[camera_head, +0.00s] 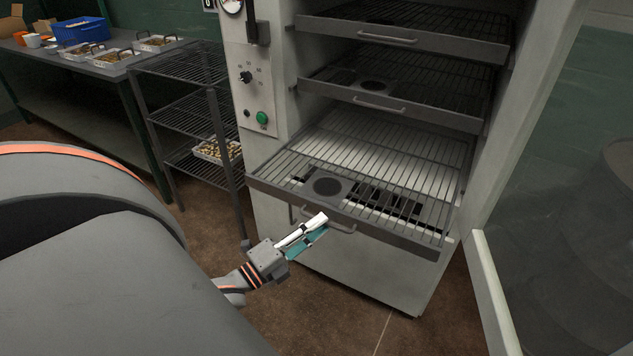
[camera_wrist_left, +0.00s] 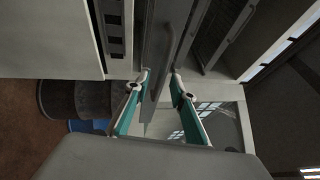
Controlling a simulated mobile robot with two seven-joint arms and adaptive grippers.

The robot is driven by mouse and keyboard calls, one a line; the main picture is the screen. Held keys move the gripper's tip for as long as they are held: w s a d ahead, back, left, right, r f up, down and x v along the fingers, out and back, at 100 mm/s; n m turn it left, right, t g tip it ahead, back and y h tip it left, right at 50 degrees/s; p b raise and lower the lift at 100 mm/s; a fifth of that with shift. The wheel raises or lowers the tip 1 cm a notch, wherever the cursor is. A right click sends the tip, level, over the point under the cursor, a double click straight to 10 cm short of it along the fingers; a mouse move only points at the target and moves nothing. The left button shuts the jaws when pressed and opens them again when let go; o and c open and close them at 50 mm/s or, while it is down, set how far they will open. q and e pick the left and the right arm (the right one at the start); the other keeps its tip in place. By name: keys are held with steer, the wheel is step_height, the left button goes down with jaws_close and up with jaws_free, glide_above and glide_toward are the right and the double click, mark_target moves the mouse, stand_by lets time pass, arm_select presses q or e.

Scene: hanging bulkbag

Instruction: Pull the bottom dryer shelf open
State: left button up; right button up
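The bottom dryer shelf (camera_head: 398,232) is a wire rack with a grey front bar, sticking out further from the cabinet than the two shelves above. Its curved handle (camera_head: 343,230) is on the front bar; it also shows in the left wrist view (camera_wrist_left: 166,52). My left gripper (camera_head: 324,224) is at the left end of this handle. In the left wrist view my left gripper (camera_wrist_left: 161,78) has its teal-padded fingers apart, with the handle and front bar between the tips. Whether a finger touches the handle cannot be told. My right gripper is not in view.
The middle shelf (camera_head: 440,117) and top shelf (camera_head: 450,45) are above. The open cabinet door (camera_head: 535,110) stands at the right. A wire rack (camera_head: 182,105) and a table with trays (camera_head: 85,60) stand at the left. The floor in front of the cabinet is clear.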

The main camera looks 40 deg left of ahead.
arm_select(q)
steer(key=shift+s, duration=0.1)
steer(key=v, duration=1.2)
